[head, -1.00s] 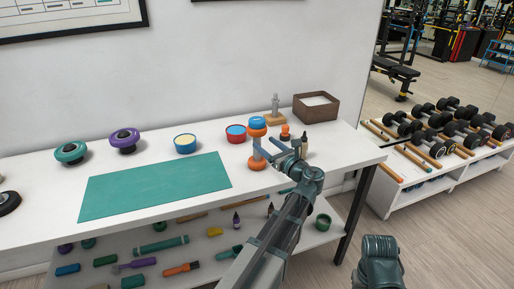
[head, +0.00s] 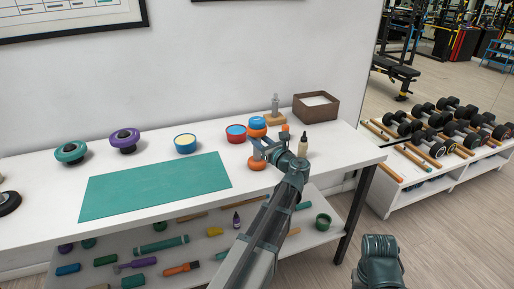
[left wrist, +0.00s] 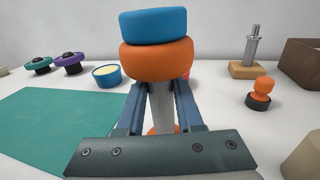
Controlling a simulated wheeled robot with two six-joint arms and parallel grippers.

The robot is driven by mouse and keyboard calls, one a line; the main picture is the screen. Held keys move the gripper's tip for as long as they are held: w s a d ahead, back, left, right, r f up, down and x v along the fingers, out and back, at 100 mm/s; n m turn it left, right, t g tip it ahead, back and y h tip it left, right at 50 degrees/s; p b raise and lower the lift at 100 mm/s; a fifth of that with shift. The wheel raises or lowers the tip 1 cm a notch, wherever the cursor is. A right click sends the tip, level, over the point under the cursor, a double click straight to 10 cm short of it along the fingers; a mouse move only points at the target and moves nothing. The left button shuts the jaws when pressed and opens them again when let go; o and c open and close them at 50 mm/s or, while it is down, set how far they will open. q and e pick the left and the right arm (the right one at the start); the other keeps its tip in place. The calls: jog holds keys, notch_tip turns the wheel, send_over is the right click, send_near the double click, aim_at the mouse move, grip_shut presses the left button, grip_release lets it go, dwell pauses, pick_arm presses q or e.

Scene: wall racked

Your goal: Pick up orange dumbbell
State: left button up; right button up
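The orange dumbbell (head: 257,163) stands upright on the white table, with its lower orange end on the tabletop and a grey handle. A blue disc (left wrist: 153,25) sits on top of its upper orange end (left wrist: 157,60); I cannot tell if it is part of the dumbbell. My left gripper (head: 262,148) is at the handle, below the upper end. In the left wrist view its fingers (left wrist: 160,100) lie close on both sides of the grey handle and look closed on it. The lower end is mostly hidden there. My right gripper is not clearly in view.
A red bowl (head: 236,133) stands close to the left of the dumbbell. A small orange-and-black piece (left wrist: 260,93), a bottle (head: 303,145), a wooden stand (head: 275,118) and a brown box (head: 316,108) are to the right. A green mat (head: 150,190) lies left.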

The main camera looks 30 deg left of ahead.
pick_arm(q)
grip_shut()
dwell(1.0)
